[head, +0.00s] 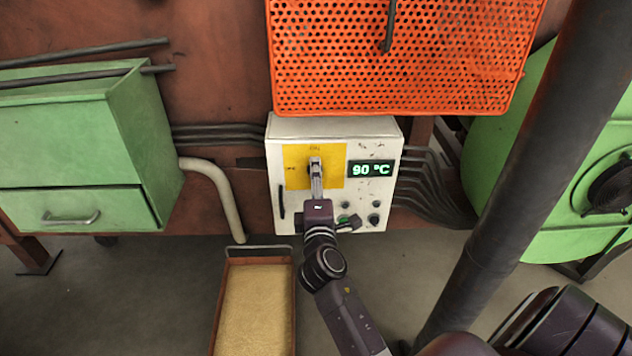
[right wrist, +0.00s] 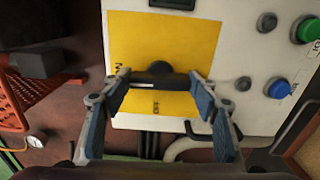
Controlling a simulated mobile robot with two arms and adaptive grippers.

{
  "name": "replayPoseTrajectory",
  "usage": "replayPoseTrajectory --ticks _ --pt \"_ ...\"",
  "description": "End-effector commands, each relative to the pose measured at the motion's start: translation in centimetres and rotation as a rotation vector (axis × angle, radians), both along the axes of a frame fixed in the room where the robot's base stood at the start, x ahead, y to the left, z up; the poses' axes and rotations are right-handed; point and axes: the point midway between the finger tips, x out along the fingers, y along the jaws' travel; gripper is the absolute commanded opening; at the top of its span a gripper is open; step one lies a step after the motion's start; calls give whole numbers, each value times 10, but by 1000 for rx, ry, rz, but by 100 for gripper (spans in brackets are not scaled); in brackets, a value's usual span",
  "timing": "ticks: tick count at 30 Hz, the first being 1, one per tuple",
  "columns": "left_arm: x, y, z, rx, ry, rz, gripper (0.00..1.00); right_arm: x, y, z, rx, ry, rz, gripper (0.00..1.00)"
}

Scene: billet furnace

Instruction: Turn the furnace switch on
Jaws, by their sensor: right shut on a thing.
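The white furnace control box (head: 277,219) carries a yellow switch plate (head: 298,157) at its upper left. In the right wrist view the black switch handle (right wrist: 160,80) lies across the yellow plate (right wrist: 185,38). My right gripper (head: 316,165) reaches the plate from below and hides most of the switch in the head view. In the right wrist view its two fingers (right wrist: 160,88) are at the two ends of the handle, shut on it. Labels on the plate are too small to read surely. My left gripper is not in view.
A lit green display (head: 371,169) reads 90 °C. Knobs and buttons, one green (right wrist: 308,30) and one blue (right wrist: 278,89), sit beside the plate. An orange perforated panel (head: 400,60) overhangs the box. Green cabinets (head: 75,150) stand left; a tray (head: 258,300) stands below.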

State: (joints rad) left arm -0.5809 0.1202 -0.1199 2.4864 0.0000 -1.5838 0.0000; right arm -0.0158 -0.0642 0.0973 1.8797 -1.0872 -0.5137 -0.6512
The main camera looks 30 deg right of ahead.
Motion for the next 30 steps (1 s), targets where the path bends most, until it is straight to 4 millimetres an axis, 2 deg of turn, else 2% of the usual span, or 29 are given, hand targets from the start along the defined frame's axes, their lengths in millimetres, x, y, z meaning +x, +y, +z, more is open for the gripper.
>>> replayPoseTrajectory --ticks 20,21,25,30 --pt "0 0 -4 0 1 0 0 0 0 -1 52 -28 0 31" --pt "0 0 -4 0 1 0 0 0 0 -1 52 -28 0 59" --pt "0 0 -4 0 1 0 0 0 0 -1 50 -28 0 72" --pt "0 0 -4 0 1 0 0 0 0 -1 48 -28 0 72"
